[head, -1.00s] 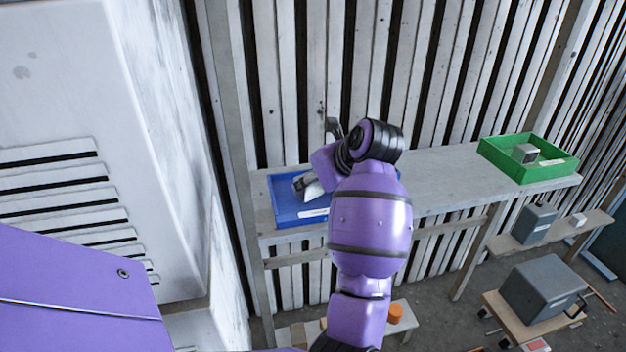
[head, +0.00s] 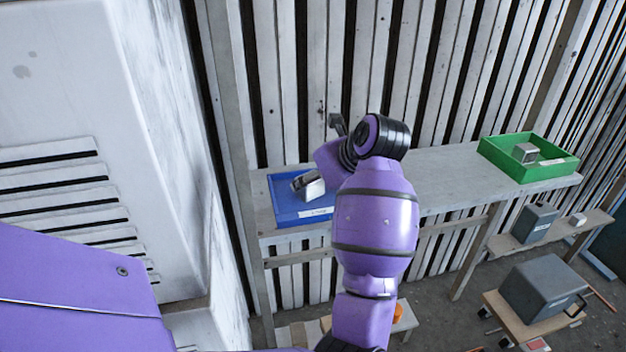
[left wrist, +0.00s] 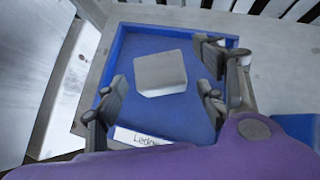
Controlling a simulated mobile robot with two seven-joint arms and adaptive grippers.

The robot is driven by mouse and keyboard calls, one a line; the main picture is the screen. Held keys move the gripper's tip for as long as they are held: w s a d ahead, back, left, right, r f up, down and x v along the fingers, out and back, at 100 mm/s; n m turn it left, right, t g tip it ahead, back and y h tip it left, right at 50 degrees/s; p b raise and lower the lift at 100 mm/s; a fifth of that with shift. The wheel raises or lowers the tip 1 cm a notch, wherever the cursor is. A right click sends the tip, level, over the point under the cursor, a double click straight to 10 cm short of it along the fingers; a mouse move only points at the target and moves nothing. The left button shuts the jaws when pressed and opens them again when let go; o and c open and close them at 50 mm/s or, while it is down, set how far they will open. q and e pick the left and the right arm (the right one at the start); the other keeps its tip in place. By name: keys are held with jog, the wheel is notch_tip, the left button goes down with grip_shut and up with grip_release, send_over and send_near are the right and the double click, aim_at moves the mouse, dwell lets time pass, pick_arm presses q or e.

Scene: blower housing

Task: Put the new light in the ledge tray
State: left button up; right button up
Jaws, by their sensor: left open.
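The light is a small grey block with a pale face (head: 311,187). It lies on the floor of the blue ledge tray (head: 285,211), whose front label reads "Ledge" in the left wrist view. That view shows the light (left wrist: 160,73) near the middle of the tray (left wrist: 195,128). My left gripper (left wrist: 163,92) is open, its fingers spread to either side of the light with visible gaps. In the head view my left wrist hides most of the gripper and the tray's right part. My right gripper is in neither view.
A green tray (head: 535,172) holding a similar grey block (head: 525,153) stands at the right end of the shelf (head: 440,180). Between the trays the shelf is clear. A slatted wall is behind; a large white housing (head: 160,130) stands at left.

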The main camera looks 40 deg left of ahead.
pick_arm(q)
jog(key=v, duration=1.1)
